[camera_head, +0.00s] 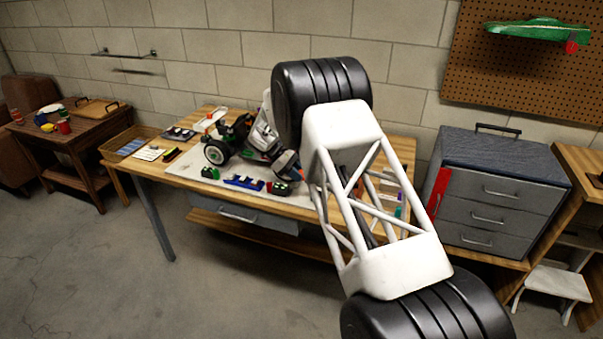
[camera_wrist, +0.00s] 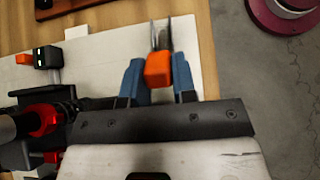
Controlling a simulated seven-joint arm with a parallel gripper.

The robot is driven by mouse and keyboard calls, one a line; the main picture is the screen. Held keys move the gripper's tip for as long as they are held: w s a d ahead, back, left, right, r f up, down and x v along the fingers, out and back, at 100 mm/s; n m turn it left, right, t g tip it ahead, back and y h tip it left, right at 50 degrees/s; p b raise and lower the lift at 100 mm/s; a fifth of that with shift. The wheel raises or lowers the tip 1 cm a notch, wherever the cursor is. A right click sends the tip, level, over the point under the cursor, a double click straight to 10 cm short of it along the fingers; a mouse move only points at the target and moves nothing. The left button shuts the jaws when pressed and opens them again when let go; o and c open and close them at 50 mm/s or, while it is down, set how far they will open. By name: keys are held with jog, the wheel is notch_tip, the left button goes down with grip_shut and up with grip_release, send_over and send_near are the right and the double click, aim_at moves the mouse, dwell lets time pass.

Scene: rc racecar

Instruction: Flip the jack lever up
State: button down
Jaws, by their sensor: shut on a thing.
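In the wrist view, my gripper (camera_wrist: 158,78) has its two blue fingers closed on an orange piece (camera_wrist: 157,66). Two grey metal prongs stick out past it. It may be the end of the jack lever, but I cannot tell for sure. In the head view, my white arm hides the gripper and most of what lies around it. The race car (camera_head: 222,146) stands on the workbench, left of my arm. The rest of the jack cannot be made out.
The workbench (camera_head: 146,167) carries a pale mat (camera_head: 190,178), a blue tool holder (camera_head: 243,182) and a small black box (camera_wrist: 47,58) beside the gripper. A grey drawer cabinet (camera_head: 490,190) stands to the right. A round dark-red object (camera_wrist: 283,12) is at the wrist view's upper right.

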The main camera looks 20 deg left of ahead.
jog(key=shift+a+f, duration=0.1)
jog(key=shift+f, duration=0.1)
jog(key=c, duration=0.9)
grip_release()
jog(key=shift+r, duration=0.1)
jog(key=shift+v, duration=3.9)
